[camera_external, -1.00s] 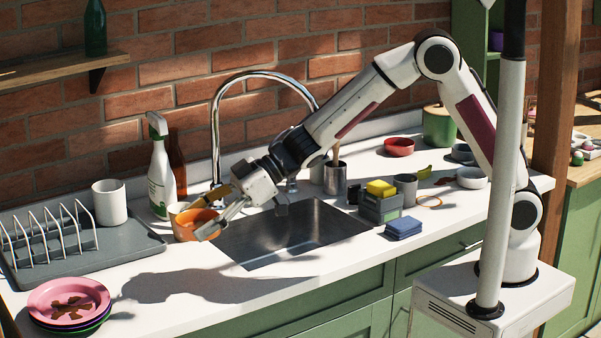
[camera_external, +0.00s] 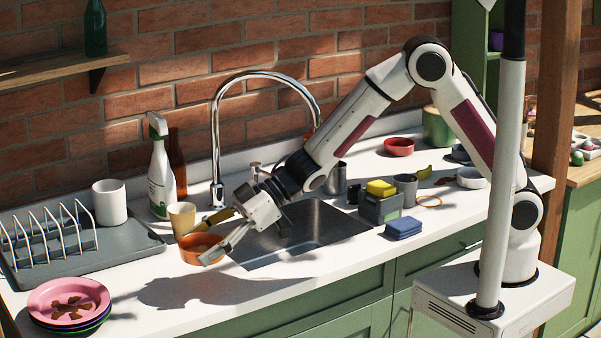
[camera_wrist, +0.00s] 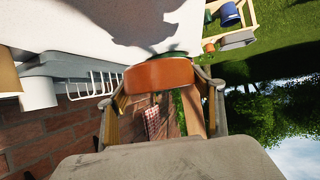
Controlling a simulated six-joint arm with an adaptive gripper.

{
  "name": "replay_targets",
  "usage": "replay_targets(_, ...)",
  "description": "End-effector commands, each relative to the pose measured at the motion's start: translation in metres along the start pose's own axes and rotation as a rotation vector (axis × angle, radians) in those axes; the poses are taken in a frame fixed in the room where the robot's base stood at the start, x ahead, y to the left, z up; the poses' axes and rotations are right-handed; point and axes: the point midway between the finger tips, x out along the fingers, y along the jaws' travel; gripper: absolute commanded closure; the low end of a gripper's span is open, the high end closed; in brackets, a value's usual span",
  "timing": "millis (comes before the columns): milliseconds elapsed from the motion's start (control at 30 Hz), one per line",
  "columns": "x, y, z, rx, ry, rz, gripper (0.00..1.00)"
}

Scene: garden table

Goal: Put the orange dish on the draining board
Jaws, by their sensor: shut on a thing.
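The orange dish (camera_external: 200,250) is a round, shallow bowl at the left end of the sink, just in front of the beige cup. My gripper (camera_external: 208,241) is shut on it, one finger on each side. In the wrist view the dish (camera_wrist: 160,75) sits between my two fingers (camera_wrist: 163,92). Whether it touches the counter is hard to tell. The draining board (camera_external: 118,252) is a dark grey tray at the left with a white wire rack on it. It lies left of the dish, apart from it. The rack also shows in the wrist view (camera_wrist: 97,83).
The beige cup (camera_external: 182,218) stands behind the dish, with a spray bottle (camera_external: 160,180) beyond. A white mug (camera_external: 110,201) stands at the board's back right. Stacked plates (camera_external: 68,300) are in front of the board. The board's front right is bare. The tap (camera_external: 216,150) arches over the sink.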

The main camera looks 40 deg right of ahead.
Motion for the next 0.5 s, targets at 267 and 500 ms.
replay_targets(267, 0.017, 0.000, 0.033, 0.002, -0.002, 0.000, 0.57)
replay_targets(500, 0.021, 0.000, 0.039, 0.000, 0.001, 0.000, 0.57)
